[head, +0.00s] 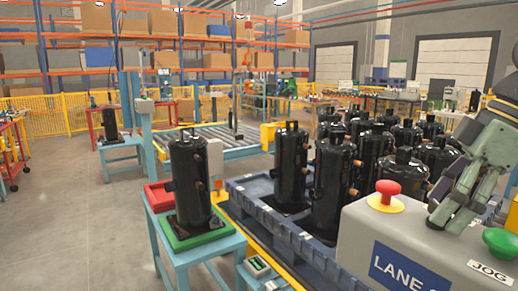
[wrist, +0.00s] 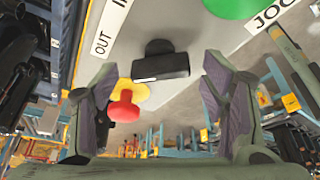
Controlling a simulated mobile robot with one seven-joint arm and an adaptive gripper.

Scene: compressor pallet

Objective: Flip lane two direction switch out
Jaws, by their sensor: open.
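The grey control box (head: 365,240) stands at the lower right of the head view, with a blue label (head: 400,270) reading LANE; its number is not readable. Which way the switch is turned is hard to tell. My gripper (wrist: 158,80) is open, with one finger on each side of the switch in the picture; contact is not visible. In the head view my gripper (head: 448,215) is over the box and hides the switch.
A red mushroom button (head: 388,189) on a yellow base and a green JOG button (head: 499,243) sit close to my gripper on the same box. Black compressors (head: 333,185) stand in a dark blue pallet (head: 262,212) behind it. Another compressor (head: 188,180) stands on a green tray.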

